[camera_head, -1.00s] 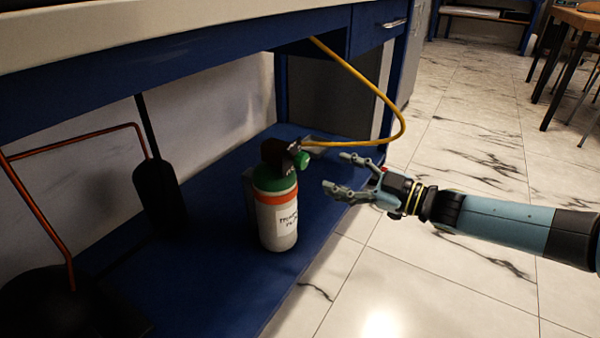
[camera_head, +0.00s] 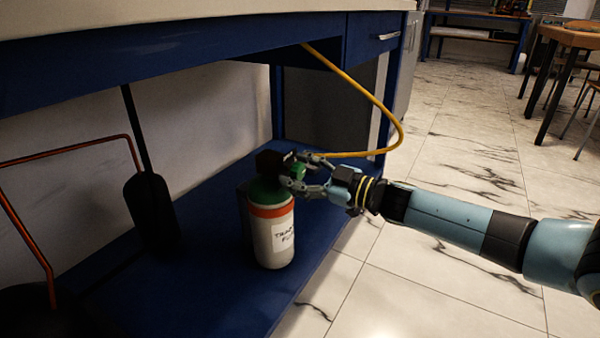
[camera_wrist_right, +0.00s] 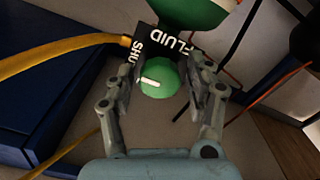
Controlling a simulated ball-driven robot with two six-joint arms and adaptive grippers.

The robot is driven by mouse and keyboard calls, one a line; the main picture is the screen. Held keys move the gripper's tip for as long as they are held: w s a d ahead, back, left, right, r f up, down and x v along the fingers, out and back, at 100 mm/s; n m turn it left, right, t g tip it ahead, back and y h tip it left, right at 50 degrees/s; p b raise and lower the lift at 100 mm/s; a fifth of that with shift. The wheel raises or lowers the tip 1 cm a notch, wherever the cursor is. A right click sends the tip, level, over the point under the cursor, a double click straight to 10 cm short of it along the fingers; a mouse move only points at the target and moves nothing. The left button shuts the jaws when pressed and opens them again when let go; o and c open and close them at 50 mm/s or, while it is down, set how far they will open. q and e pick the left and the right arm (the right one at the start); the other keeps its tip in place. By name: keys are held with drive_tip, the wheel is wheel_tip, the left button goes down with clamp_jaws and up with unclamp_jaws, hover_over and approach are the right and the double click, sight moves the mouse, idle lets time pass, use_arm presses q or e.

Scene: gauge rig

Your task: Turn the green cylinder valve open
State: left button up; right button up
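The cylinder (camera_head: 262,230) is white with a green top and an orange band, and stands upright on the blue shelf. My left gripper is out of view.
A yellow hose (camera_head: 395,110) loops from the valve block up under the bench. The bench's underside (camera_head: 180,75) is above the shelf (camera_head: 190,280). A black vessel (camera_head: 152,210) and copper pipe (camera_head: 70,150) stand at left.

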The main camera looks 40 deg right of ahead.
drive_tip(key=c, duration=0.9)
